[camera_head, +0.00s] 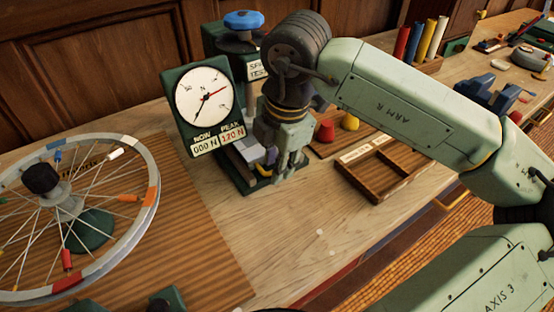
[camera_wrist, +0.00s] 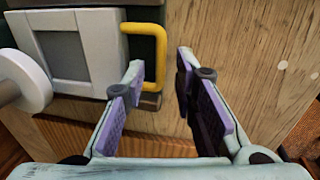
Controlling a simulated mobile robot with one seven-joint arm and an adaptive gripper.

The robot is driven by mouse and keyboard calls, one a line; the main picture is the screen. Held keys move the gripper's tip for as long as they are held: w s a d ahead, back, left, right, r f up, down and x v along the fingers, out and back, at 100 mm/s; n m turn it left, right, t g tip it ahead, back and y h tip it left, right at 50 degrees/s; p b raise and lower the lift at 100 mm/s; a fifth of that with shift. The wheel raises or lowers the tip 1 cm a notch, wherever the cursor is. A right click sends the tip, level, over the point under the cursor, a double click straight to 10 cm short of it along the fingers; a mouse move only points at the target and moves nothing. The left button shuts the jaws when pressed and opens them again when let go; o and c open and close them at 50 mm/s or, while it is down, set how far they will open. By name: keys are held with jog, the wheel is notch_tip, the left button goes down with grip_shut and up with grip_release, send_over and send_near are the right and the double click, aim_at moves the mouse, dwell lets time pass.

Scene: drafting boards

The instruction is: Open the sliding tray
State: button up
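The tester (camera_head: 240,95) with a round dial stands on the bench in the head view, with a light grey block (camera_head: 247,150) low at its front. In the wrist view a square light grey frame (camera_wrist: 98,50) sits on a dark green body, and a yellow bracket handle (camera_wrist: 160,55) sticks out at its right. My gripper (camera_wrist: 160,72) is open, its purple-padded fingers on either side of the handle's line. The handle looks just beyond the fingertips; I cannot tell whether they touch it. In the head view my gripper (camera_head: 279,163) is low at the tester's front and hides most of the tray area.
A spoked wheel (camera_head: 152,205) on a stand is at the left. A wooden compartment box (camera_head: 377,197) and red and yellow pieces (camera_head: 326,131) stand right of the tester. The bench top (camera_head: 290,235) in front is mostly clear. A white round knob (camera_wrist: 25,80) is at the left in the wrist view.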

grip_shut()
jog(key=shift+s, duration=0.1)
dwell(0.7)
